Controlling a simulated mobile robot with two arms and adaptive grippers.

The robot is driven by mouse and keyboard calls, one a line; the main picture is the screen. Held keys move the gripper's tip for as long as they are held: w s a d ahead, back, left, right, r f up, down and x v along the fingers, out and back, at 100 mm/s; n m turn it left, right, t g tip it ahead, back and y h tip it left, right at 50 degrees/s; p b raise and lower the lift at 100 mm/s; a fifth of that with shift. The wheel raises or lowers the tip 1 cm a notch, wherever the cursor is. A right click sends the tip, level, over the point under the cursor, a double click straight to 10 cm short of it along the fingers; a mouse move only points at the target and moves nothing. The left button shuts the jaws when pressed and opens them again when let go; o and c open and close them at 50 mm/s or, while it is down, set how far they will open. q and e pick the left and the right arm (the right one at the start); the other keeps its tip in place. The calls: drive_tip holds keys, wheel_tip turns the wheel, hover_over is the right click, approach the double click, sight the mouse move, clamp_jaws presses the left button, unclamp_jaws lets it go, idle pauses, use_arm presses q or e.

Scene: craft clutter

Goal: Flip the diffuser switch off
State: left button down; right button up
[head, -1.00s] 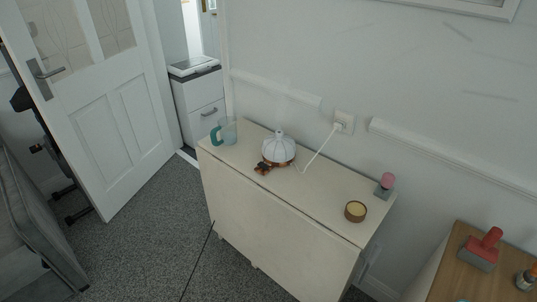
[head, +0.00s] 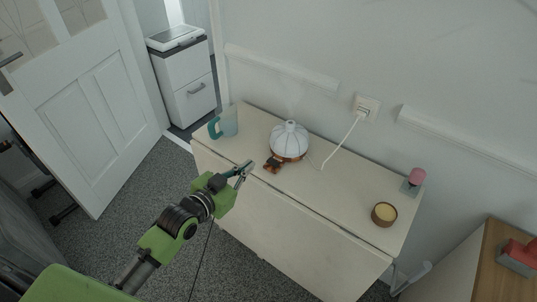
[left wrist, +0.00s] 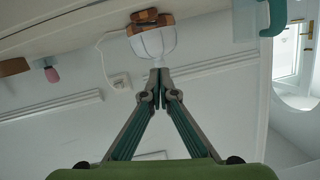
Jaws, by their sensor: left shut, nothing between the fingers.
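The diffuser (head: 289,139), a white ribbed dome on a copper-brown base, stands on the cream cabinet top. A small orange-brown piece (head: 271,166) is at its front left; I cannot tell whether this is the switch. A white cord runs from beside the diffuser to a wall socket (head: 367,105). My left gripper (head: 245,168) is shut and empty, left of the orange-brown piece and apart from it, near the cabinet's front edge. My right gripper is out of view.
A teal-handled clear jug (head: 228,122) stands at the cabinet's left end. A pink-topped item (head: 416,177) and a round brown tub (head: 383,214) stand at the right end. The top between diffuser and tub is mostly clear. A wooden table (head: 487,270) is at far right.

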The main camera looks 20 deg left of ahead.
use_arm(q)
drive_tip(key=shift+s+d+r, duration=0.1)
drive_tip(key=shift+s+r, duration=0.05)
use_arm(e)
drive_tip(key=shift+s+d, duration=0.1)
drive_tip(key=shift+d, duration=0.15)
use_arm(q)
hover_over(273, 163)
drive_tip(key=s+a, duration=0.2)
wheel_tip(273, 163, down, 3)
drive_tip(key=shift+w+d+r, duration=0.1)
drive_tip(key=shift+d+r, duration=0.05)
drive_tip(key=shift+r, duration=0.05)
drive_tip(key=f, duration=0.3)
drive_tip(key=shift+a, duration=0.3)
drive_tip(key=shift+a+f, duration=0.15)
drive_tip(key=shift+f, duration=0.3)
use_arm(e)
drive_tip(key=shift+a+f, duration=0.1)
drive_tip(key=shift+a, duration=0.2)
